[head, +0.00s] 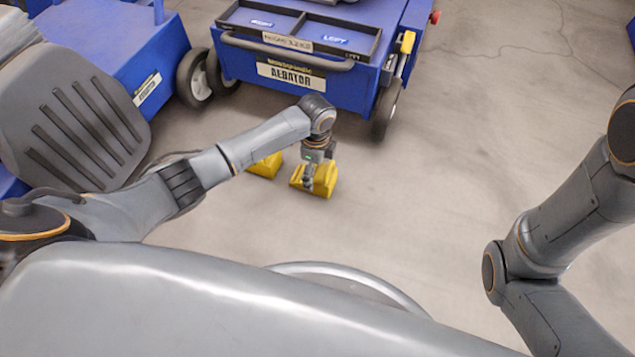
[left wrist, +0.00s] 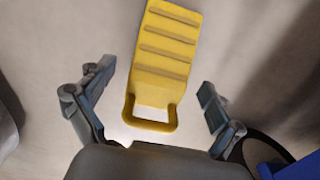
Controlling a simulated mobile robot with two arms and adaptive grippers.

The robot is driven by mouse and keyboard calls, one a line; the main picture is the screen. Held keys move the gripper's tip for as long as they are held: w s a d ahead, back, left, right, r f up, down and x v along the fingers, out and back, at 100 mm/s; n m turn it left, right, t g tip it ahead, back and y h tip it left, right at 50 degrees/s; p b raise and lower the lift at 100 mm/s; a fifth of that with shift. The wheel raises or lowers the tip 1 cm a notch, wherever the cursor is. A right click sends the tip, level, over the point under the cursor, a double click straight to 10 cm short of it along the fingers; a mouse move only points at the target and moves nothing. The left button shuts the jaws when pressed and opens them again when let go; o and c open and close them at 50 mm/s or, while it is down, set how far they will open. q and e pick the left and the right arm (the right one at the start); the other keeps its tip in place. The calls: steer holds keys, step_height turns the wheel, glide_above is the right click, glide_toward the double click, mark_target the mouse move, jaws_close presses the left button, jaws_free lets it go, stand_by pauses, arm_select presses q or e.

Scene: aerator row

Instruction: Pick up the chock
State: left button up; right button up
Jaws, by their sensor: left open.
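A yellow chock (head: 325,180) lies on the floor in front of the blue aerator cart, directly under my left gripper (head: 312,176). The left wrist view shows this ridged yellow chock (left wrist: 165,50) with a loop handle (left wrist: 152,124) towards the palm. My left gripper (left wrist: 157,82) is open, with one finger on each side of the chock and clear gaps to it. A second yellow chock (head: 265,165) lies just left of it, partly hidden by my left arm. My right arm shows at the right; its gripper is out of view.
The blue aerator cart (head: 290,75) stands just behind, with a dark wheel (head: 386,108) and a tray (head: 300,28) on top. Another blue cart (head: 105,45) and a grey slotted panel (head: 70,115) are at the left. The floor (head: 460,150) to the right is clear.

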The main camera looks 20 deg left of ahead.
arm_select(q)
steer(key=shift+f, duration=0.1)
steer(key=c, duration=1.6)
steer(key=shift+c, duration=1)
